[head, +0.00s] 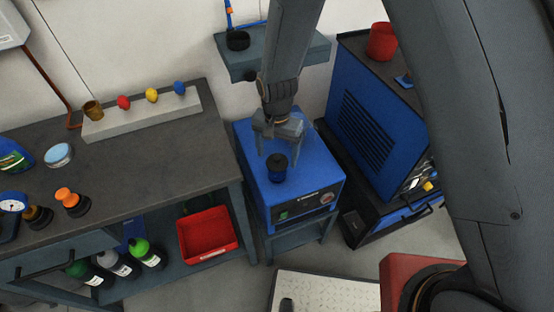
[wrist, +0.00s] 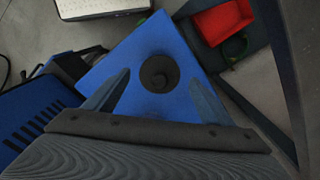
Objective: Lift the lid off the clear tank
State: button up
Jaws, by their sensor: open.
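A blue boxy unit (head: 315,178) stands on a low stand in the middle of the head view. A round black cap-like piece (head: 277,162) with a dark blue lower part sits on its top; from above in the wrist view (wrist: 158,73) it shows as a black disc with a raised centre. A pale bluish, see-through shape (head: 306,124) lies behind my gripper; I cannot tell whether it is the clear tank. My gripper (head: 280,151) points down, open and empty, above the black piece, with one finger to each side of it.
A larger blue cabinet (head: 362,135) with a red item (head: 382,42) on top stands close on the right. A workbench (head: 140,165) with bottles and coloured knobs is on the left, with a red bin (head: 207,235) on its lower shelf. A wall shelf (head: 310,48) is behind.

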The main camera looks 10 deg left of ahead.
jog(key=shift+f, duration=0.65)
jog(key=c, duration=1.1)
jog(key=shift+r, duration=0.2)
